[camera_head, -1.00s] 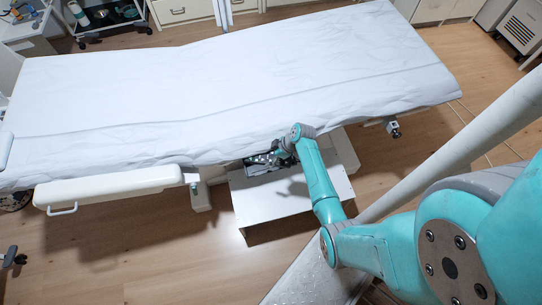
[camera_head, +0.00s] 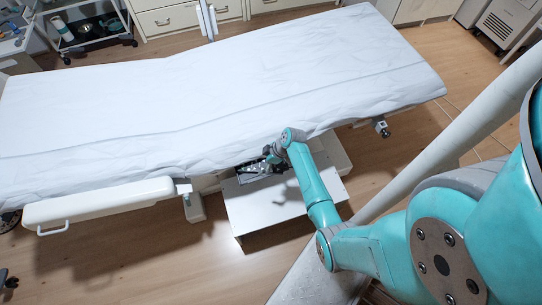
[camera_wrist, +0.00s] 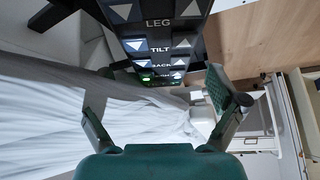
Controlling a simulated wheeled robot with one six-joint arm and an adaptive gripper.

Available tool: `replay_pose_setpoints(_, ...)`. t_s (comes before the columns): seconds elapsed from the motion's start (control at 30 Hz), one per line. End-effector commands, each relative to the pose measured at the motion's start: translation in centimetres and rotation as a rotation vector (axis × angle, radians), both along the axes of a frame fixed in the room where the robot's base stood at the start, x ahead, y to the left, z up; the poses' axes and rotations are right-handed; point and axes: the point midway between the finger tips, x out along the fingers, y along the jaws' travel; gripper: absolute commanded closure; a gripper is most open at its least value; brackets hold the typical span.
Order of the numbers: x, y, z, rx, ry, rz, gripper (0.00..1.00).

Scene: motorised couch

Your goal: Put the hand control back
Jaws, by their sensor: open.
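The hand control (camera_wrist: 160,40) is a black box with white arrow buttons marked LEG, TILT and BACK and a small green light. It fills the upper middle of the wrist view. In the head view it seems to be the dark piece (camera_head: 252,172) under the near edge of the couch (camera_head: 215,85). My gripper (camera_head: 272,153) is right beside it there. In the wrist view my gripper (camera_wrist: 158,95) is open, its right finger apart from the control's lower right side. The left fingertip's relation to the control is unclear. How the control is supported is hidden.
A white sheet covers the couch and hangs close to my gripper. A white base box (camera_head: 285,205) stands below. A pale padded side piece with a handle (camera_head: 98,203) juts out on the left. A small metal clamp (camera_head: 381,128) sits at the right edge. Wooden floor is free in front.

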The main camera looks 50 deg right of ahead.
Motion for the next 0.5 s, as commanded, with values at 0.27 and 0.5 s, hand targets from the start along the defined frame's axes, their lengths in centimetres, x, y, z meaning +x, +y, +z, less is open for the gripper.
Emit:
replay_pose_setpoints(0.27, -2.4, -1.6, 4.7, -0.002, -0.002, -0.003, 0.05)
replay_pose_setpoints(0.5, -4.1, -2.7, 8.4, -0.002, 0.0, -0.001, 0.05)
